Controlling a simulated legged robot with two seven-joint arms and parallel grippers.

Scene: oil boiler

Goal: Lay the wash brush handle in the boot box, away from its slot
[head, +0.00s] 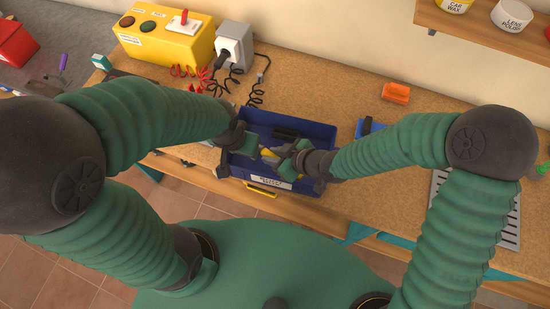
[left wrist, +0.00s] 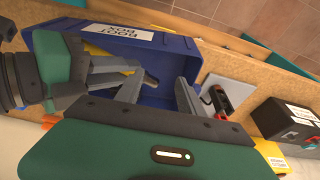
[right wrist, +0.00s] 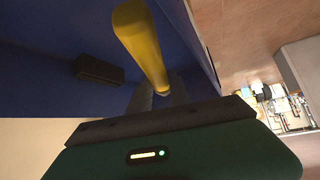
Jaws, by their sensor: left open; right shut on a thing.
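The blue boot box (head: 328,133) stands on the bench in front of me; its white label shows in the left wrist view (left wrist: 122,33). My right gripper (head: 280,152) is inside the box opening, shut on the yellow wash brush handle (right wrist: 140,42). My left gripper (left wrist: 160,92) is open and empty over the box, close beside the right gripper.
A yellow control box (head: 165,40) and a grey socket box (head: 234,45) with black cables stand behind left. An orange block (head: 396,93) lies behind right. A shelf (head: 480,32) overhangs the back right. The bench right of the box is partly clear.

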